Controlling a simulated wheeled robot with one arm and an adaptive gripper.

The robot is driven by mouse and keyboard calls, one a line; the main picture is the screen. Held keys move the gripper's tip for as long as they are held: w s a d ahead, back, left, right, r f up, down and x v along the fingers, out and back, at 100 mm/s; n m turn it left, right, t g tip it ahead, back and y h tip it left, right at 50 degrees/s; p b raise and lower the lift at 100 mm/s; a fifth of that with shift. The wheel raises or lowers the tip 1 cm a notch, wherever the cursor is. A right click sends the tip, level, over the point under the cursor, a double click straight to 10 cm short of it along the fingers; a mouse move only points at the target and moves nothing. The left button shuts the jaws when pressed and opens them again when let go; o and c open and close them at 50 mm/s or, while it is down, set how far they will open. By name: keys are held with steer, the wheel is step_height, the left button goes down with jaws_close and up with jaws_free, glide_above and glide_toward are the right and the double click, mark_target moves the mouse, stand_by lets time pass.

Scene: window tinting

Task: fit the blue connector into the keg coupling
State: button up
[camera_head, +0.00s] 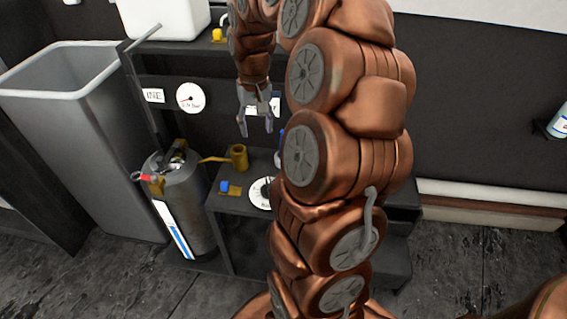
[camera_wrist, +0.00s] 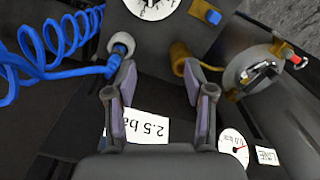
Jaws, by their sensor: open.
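My gripper (camera_head: 256,130) is open and empty, pointing down above the dark bench; it also shows in the wrist view (camera_wrist: 159,75). In the wrist view a blue connector (camera_wrist: 112,66) at the end of a blue coiled hose sits at a pale round holder (camera_wrist: 122,42), beside my left finger. The head view mostly hides it behind my arm. The grey keg (camera_head: 190,205) stands left of the bench. The metal keg coupling (camera_wrist: 262,76) is on its top, with a red-tipped handle (camera_head: 145,177). Nothing blue is visibly in the coupling.
A brass cup-shaped part (camera_head: 238,157) with a handle stands near the keg. A small blue piece (camera_head: 225,186) sits on a brass plate, beside a white dial (camera_head: 262,193). A gauge (camera_head: 190,98) and labels are on the panel behind. A grey bin (camera_head: 70,120) stands left.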

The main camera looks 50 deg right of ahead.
mark_target(282, 134)
steer(key=d+f+b, duration=0.1)
steer(key=d+f, duration=0.1)
steer(key=d, duration=0.1)
steer(key=d+f+m+b, duration=0.1)
steer(key=d+f, duration=0.1)
steer(key=d, duration=0.1)
steer(key=d+f+m, duration=0.1)
steer(key=d+f, duration=0.1)
steer(key=d, duration=0.1)
steer(key=shift+w+d+f+b, duration=0.25)
steer(key=shift+w+f+b, duration=0.05)
steer(key=shift+b, duration=0.1)
steer(key=shift+s+f, duration=0.1)
steer(key=shift+f, duration=1.15)
steer(key=f, duration=0.3)
steer(key=f+b, duration=0.1)
steer(key=f, duration=0.1)
steer(key=shift+s, duration=0.4)
jaws_close()
